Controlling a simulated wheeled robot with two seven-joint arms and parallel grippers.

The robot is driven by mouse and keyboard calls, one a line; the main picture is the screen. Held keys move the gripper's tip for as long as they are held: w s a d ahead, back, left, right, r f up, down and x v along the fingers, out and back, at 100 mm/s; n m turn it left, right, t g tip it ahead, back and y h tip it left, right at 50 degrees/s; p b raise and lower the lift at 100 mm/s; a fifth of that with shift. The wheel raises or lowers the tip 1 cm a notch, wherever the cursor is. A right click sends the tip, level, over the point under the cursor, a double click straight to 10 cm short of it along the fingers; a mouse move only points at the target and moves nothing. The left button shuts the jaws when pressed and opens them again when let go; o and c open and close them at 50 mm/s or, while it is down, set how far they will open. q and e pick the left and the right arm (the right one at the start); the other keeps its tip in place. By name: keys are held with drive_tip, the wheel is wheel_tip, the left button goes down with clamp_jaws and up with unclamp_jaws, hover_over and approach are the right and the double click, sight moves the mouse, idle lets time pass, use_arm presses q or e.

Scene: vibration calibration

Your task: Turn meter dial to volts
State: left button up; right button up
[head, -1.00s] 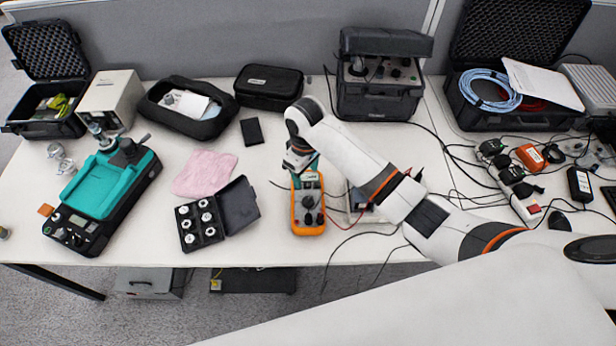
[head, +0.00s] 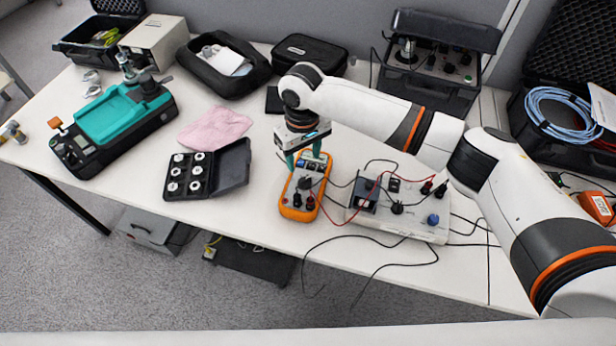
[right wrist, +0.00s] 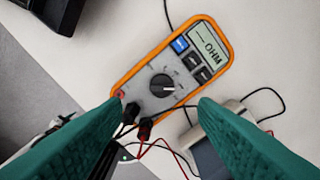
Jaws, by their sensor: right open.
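The orange-edged meter (head: 287,203) lies flat on the table, with its dial (head: 304,184) partly visible from the head. In the right wrist view the meter (right wrist: 143,72) shows its black round dial (right wrist: 162,85) with a light pointer mark. Its display (right wrist: 209,46) reads "OHM". Black and red plugs (right wrist: 144,128) sit in its lower end. My right gripper (head: 304,161) is over the meter's display end in the head view, its teal fingers apart and empty. In the right wrist view the fingers (right wrist: 159,102) point toward the meter, and the dial lies between and beyond the tips. My left gripper is not in view.
A white box (head: 388,226) with knobs and a small dark screen stands right of the meter, joined to it by leads. A black case of white pieces (head: 192,194) lies to the left. A pink cloth (head: 215,129) lies behind that case. Loose cables hang over the front edge.

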sight(305, 180)
drive_tip(key=f, duration=0.3)
drive_tip(key=shift+d+f, duration=0.2)
drive_tip(key=shift+f, duration=0.2)
wheel_tip(305, 180, down, 4)
drive_tip(key=shift+f, duration=0.35)
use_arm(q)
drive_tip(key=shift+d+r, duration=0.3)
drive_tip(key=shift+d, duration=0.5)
use_arm(e)
drive_tip(key=c, duration=1)
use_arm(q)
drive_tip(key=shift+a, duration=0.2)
use_arm(e)
drive_tip(key=shift+o, duration=0.2)
